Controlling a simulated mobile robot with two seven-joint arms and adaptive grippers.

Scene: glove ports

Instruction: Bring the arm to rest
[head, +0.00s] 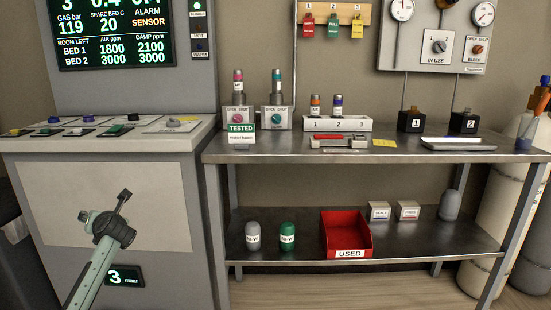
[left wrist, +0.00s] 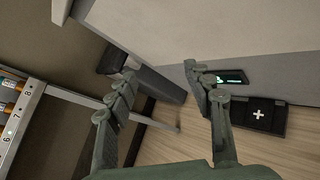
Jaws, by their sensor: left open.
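My left arm comes in from the lower left of the head view, in front of the grey console's pale front panel. My left gripper (head: 122,200) is at its end, seen small and edge-on. In the left wrist view the gripper's two fingers (left wrist: 160,71) are spread apart with nothing between them. Beyond them are the console's side, a dark gap and the wooden floor. No object touches the fingers. My right arm and gripper are in neither view.
The grey console (head: 180,245) stands close behind my left gripper. A steel bench (head: 385,150) with a lower shelf is to the right, holding a red bin (head: 345,238). Gas cylinders (head: 505,205) stand at far right. A numbered rack (left wrist: 22,122) shows at left in the wrist view.

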